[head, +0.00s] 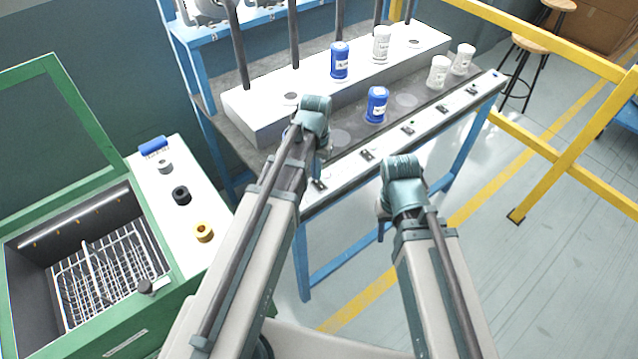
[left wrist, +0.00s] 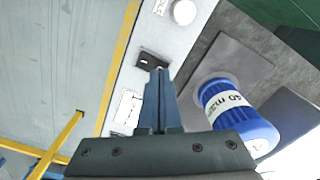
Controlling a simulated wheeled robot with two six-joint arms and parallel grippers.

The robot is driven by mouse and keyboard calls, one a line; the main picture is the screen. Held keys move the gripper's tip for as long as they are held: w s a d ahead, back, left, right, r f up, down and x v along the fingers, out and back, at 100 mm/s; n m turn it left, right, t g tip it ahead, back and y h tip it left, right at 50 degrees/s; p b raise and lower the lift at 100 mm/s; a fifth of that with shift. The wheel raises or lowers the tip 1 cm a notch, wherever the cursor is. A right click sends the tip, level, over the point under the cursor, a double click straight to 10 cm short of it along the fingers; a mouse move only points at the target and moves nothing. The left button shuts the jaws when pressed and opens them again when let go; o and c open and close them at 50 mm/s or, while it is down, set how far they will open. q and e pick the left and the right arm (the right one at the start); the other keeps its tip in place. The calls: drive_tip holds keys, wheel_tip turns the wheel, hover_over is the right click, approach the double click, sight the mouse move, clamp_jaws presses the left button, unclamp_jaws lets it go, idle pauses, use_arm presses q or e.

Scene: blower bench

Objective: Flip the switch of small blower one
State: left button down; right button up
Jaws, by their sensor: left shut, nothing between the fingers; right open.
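A white switch strip runs along the bench's front edge, with several small dark switches, among them one at the near left end (head: 319,184) and one further right (head: 367,155). My left gripper (head: 322,158) is over the strip's near left part. In the left wrist view its fingers (left wrist: 158,74) are shut and empty, with the tips at the edge of a dark switch (left wrist: 147,60). I cannot tell whether they touch it. My right gripper (head: 384,222) is open and empty in front of the bench, its fingers mostly hidden by its wrist. I cannot read which switch belongs to blower one.
A blue jar (left wrist: 240,115) stands close beside my left fingers. Another blue jar (head: 376,105) and white jars (head: 439,72) stand on the bench (head: 425,97). A green open-lidded machine (head: 110,345) is at left. A yellow rail (head: 570,150) stands at right.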

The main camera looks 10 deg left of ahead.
use_arm(q)
drive_tip(key=shift+f+b, duration=0.7)
drive_tip(key=shift+f, duration=0.05)
drive_tip(key=shift+r, duration=0.1)
wheel_tip(320, 180, up, 7)
drive_tip(key=p, duration=0.7)
idle(0.4)
drive_tip(key=shift+s+d, duration=0.1)
drive_tip(key=s+d+m+y, duration=0.1)
drive_tip(key=s+d+m, duration=0.1)
drive_tip(key=s+d, duration=0.8)
drive_tip(key=s, duration=0.4)
drive_tip(key=shift+d, duration=0.15)
